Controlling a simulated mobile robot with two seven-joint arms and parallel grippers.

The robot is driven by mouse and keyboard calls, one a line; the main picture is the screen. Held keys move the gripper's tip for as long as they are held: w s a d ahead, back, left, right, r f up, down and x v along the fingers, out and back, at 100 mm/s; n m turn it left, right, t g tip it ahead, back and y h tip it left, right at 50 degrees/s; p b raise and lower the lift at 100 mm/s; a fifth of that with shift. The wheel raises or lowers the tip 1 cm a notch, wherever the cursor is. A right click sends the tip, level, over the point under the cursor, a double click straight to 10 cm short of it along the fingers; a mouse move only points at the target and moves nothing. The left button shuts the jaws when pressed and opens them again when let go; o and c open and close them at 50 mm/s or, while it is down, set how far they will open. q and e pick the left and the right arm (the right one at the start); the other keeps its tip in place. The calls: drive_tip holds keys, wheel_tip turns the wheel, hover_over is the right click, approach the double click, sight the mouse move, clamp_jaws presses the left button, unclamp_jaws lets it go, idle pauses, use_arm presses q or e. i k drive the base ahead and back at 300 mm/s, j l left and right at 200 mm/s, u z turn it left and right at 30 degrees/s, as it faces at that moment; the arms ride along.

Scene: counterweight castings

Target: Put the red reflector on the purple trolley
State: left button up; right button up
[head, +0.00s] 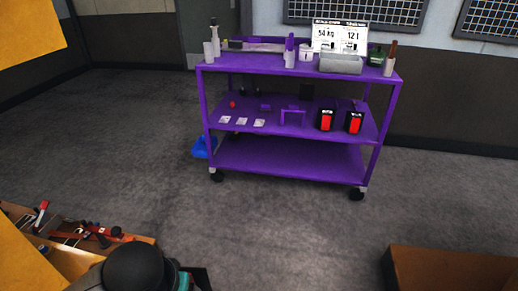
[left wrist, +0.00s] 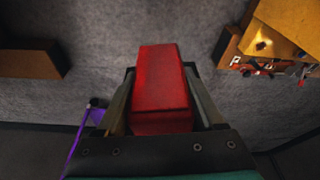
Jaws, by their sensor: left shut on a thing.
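The purple trolley (head: 290,156) stands on the grey floor in the middle of the head view, with three shelves. Its lowest shelf looks bare. In the left wrist view, my left gripper (left wrist: 159,75) is shut on the red reflector (left wrist: 160,95), a red block between its two fingers. A purple bar, apparently part of the trolley, shows at the lower left of that view. In the head view, part of my left arm shows at the bottom, short of the trolley; the held reflector cannot be made out there. My right gripper is in neither view.
The top shelf carries a sign (head: 340,37), a grey bin (head: 341,64) and several small items. The middle shelf holds two black-and-red boxes and white cards (head: 242,121). A blue object (head: 204,147) lies by the trolley's left side. Open floor lies in front.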

sight(255, 57)
drive_tip(key=i+j, duration=0.1)
drive_tip(key=i, duration=2.4)
drive_tip(key=l+z, duration=0.05)
drive_tip(key=l, duration=0.05)
